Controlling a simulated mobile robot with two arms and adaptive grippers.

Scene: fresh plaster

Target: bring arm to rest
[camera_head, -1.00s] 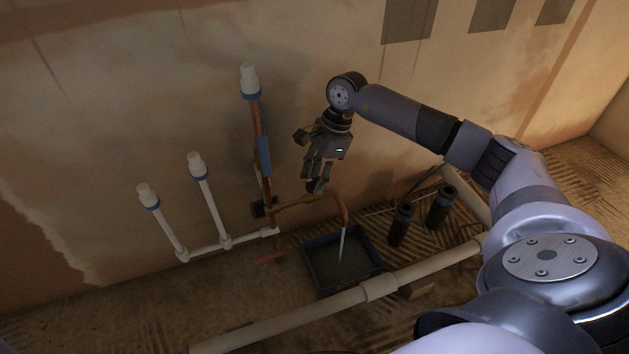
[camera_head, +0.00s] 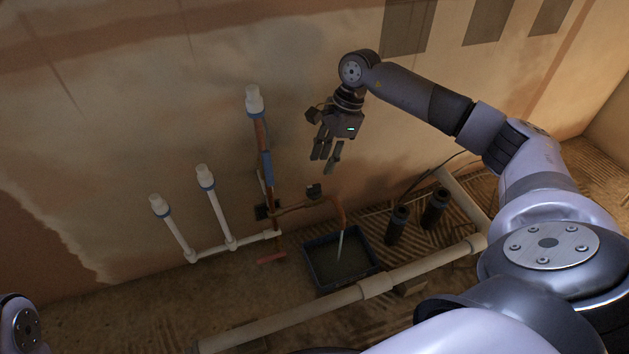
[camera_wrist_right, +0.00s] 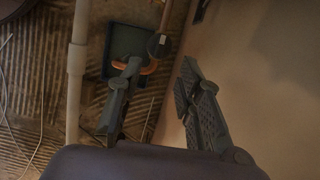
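My right gripper (camera_head: 326,158) hangs in front of the plastered wall, above the copper spout and clear of it. Its fingers point down, stand apart and hold nothing. The right wrist view also shows the open fingers (camera_wrist_right: 160,85) with empty space between them. Below it is a copper pipe (camera_head: 333,203) with a small dark knob (camera_head: 314,191) on it. A thin pale stream of water runs from the spout into a dark blue tray (camera_head: 315,272). My left gripper is not seen; only a bit of what seems my left arm shows at the lower left corner.
A thick beige pipe (camera_head: 420,265) crosses the floor in front of the tray. Two dark cylinders (camera_head: 396,226) stand right of the tray. White capped pipes (camera_head: 218,207) rise at the left by the wall. The wall area around the gripper is free.

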